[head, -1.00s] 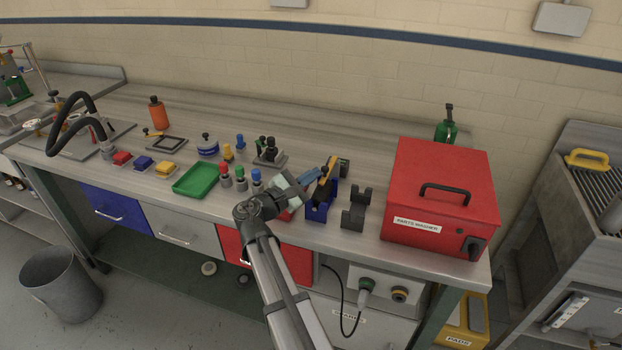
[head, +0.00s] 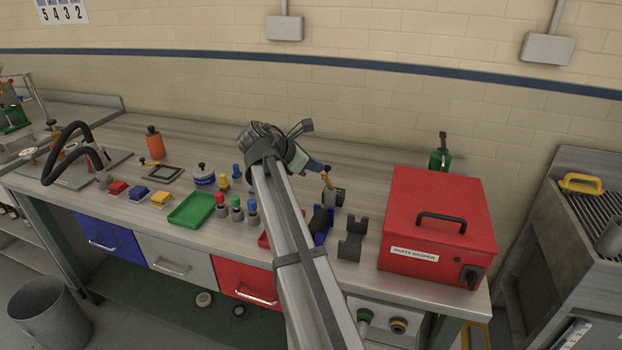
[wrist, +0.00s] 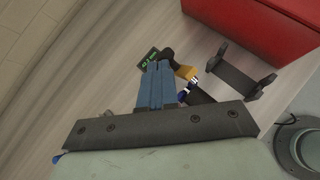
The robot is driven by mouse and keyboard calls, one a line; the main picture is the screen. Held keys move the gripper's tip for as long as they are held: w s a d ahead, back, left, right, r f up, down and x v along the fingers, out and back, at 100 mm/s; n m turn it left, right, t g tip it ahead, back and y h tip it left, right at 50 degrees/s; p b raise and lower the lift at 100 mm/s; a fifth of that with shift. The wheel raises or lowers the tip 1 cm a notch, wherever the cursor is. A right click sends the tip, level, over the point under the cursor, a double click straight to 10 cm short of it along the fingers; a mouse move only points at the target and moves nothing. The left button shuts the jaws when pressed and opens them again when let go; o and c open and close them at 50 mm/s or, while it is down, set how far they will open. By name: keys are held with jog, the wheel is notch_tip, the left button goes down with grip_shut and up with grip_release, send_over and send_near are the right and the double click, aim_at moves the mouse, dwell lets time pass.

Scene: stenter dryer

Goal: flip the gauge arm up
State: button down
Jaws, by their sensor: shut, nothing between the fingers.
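The gauge arm (head: 328,180) is an orange bar with a dark end. In the head view it shows above the blue stand (head: 321,238), leaning up beside my fingertips. In the wrist view the orange bar (wrist: 186,73) ends in a black knob (wrist: 168,54) just ahead of the fingers. My gripper (head: 318,167) is shut and empty, its blue fingers together. In the wrist view the fingertips (wrist: 158,65) are close to the knob; I cannot tell whether they touch. My arm hides part of the stand.
A dark grey cradle (head: 352,238) stands right of the stand, and the red parts washer (head: 438,220) beyond it. Several small bottles and a green tray (head: 191,209) lie to the left.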

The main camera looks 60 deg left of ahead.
jog(key=shift+w+a+r+n+g+h, duration=0.3)
jog(key=shift+w+a+r+g+h, duration=0.25)
jog(key=shift+w+a, duration=0.25)
jog(key=shift+r, duration=0.8)
jog(key=v, duration=1)
jog(key=shift+d, duration=0.2)
jog(key=shift+f, duration=0.1)
